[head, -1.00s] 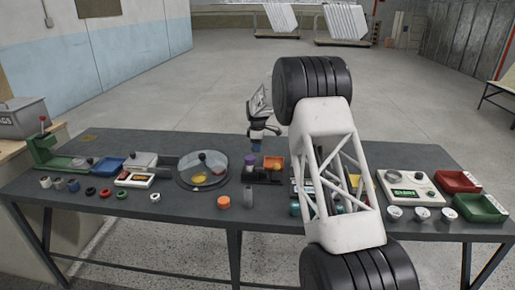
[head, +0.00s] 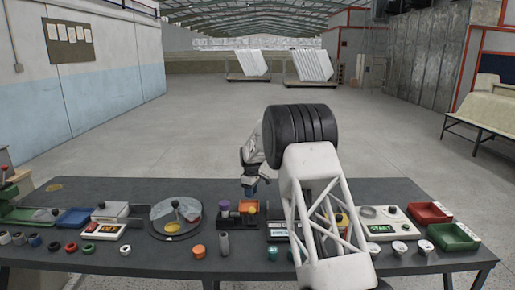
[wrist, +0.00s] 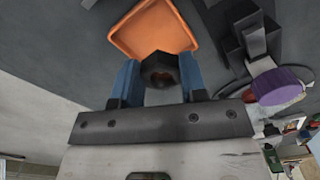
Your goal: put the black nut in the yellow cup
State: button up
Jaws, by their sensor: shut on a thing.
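My gripper (head: 250,190) is over the table, just above a small orange tray (head: 249,207). In the wrist view my gripper (wrist: 160,75) has its blue fingers closed on the sides of a black nut (wrist: 158,66), and the orange tray (wrist: 125,38) lies beyond the nut. The nut is too small to make out in the head view. A yellow thing (head: 343,217), perhaps the yellow cup, shows partly behind my arm's white lattice. I cannot make out its full shape.
A purple-topped piece (head: 224,205) stands left of the orange tray. An orange cylinder (head: 198,251) and a grey cylinder (head: 224,243) stand near the front. A round dish (head: 176,218) is further left; red (head: 429,212) and green (head: 453,237) bins are at right.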

aim_at(172, 229)
jog(key=d+f+m, duration=0.1)
jog(key=d+m, duration=0.3)
jog(key=d, duration=0.2)
jog(key=d+f+m, duration=0.1)
jog(key=d+m, duration=0.2)
jog(key=d, duration=0.4)
jog(key=d+f+m, duration=0.1)
jog(key=d+m, duration=0.3)
jog(key=d, duration=0.2)
jog(key=shift+w+d+m, duration=0.1)
jog(key=shift+d+m, duration=0.2)
jog(key=shift+d, duration=0.1)
jog(key=shift+d+f+m, duration=0.1)
jog(key=shift+d+m, duration=0.4)
jog(key=shift+d, duration=0.3)
